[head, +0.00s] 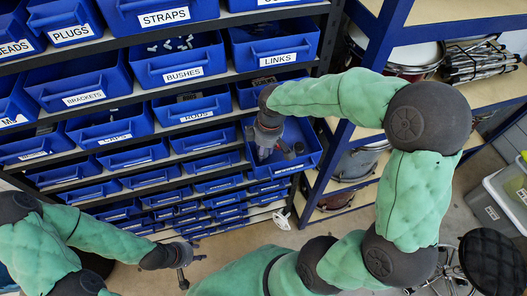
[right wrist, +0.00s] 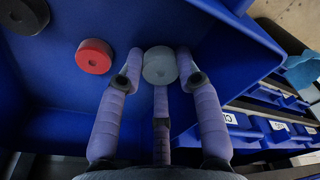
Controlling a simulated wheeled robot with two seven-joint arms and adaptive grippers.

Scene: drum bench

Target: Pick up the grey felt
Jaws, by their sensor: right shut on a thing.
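The grey felt (right wrist: 160,66) is a round light-grey roll in the blue bin, shown in the right wrist view. My right gripper (right wrist: 157,80) is shut on it, with fingers at its left and right sides and a third below. In the head view my right gripper (head: 266,150) reaches down into the pulled-out blue bin (head: 312,150) at the right end of the rack; the grey felt cannot be made out clearly there. My left gripper (head: 187,268) is low in the head view, open and empty, away from the bins.
A red roll (right wrist: 95,57) and a dark roll (right wrist: 24,12) lie left of the grey felt in the same bin. The bin's walls stand close around my right gripper. Labelled blue bins (head: 178,63) fill the rack; drum shelves (head: 330,190) stand to the right.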

